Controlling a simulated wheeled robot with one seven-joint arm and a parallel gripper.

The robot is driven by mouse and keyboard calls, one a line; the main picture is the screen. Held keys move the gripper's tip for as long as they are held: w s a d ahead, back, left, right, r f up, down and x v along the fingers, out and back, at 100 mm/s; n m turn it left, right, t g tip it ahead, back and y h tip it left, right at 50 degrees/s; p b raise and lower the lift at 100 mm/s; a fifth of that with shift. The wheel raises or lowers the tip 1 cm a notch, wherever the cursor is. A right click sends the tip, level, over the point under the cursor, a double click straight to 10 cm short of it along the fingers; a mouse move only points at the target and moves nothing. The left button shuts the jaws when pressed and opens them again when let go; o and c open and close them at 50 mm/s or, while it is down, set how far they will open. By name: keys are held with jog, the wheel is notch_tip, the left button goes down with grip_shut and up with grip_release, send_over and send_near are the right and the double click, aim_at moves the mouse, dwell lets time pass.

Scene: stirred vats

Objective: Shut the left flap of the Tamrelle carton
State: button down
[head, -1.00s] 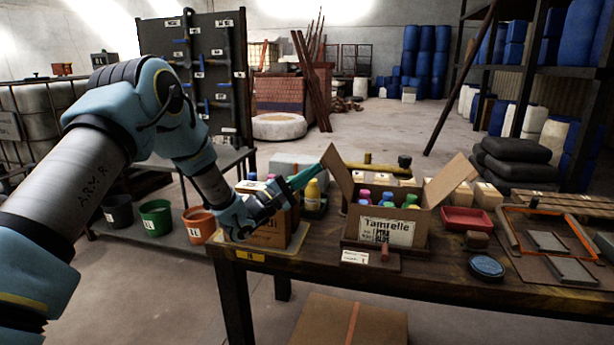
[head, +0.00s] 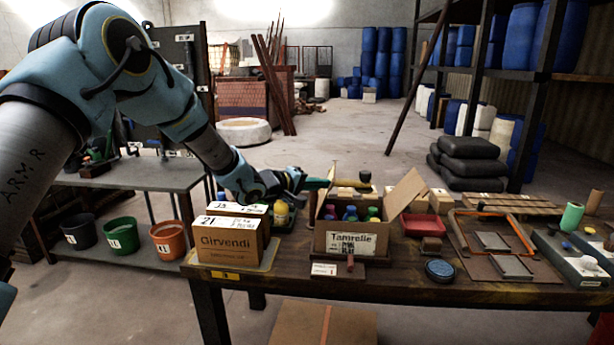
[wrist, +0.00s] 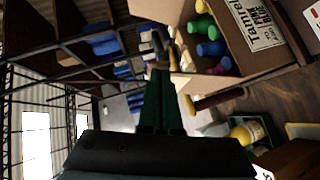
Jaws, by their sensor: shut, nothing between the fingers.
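The Tamrelle carton (head: 352,244) stands on the bench with its top open, several bottles showing inside. The right flap (head: 405,193) stands raised and leans outward. My gripper (head: 326,184) is shut and empty, its green fingers at the top of the left flap. In the wrist view, the fingers (wrist: 160,75) point at a pale board edge (wrist: 184,83), which looks like the left flap. I cannot tell whether they touch it.
The Girvendi box (head: 228,241) stands left of the carton, with a yellow bottle (head: 281,212) behind it. A yellow-handled tool (head: 350,181) is behind the carton.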

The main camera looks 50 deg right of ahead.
jog(key=shift+s+d+f+m+t+y+b, duration=1.05)
jog(key=shift+s+f+b, duration=0.65)
jog(key=shift+b, duration=1.1)
jog(key=shift+s+d+f+m+t+y+b, duration=1.05)
jog(key=shift+s+f+b, duration=0.65)
jog(key=shift+b, duration=1.1)
jog(key=shift+s+d+f+m+t+y+b, duration=1)
jog(key=shift+s+f+b, duration=0.7)
jog(key=shift+b, duration=1.1)
jog(key=shift+w+f+y, duration=0.2)
jog(key=shift+y, duration=0.1)
jog(key=shift+r, duration=0.1)
jog(key=s+a+r, duration=0.2)
jog(key=a+r, duration=0.1)
jog(key=r, duration=0.3)
jog(key=s+a+r, duration=0.1)
jog(key=a+r, duration=0.2)
jog(key=r, duration=0.3)
jog(key=shift+s+r+p, duration=0.2)
jog(key=shift+s+p, duration=0.2)
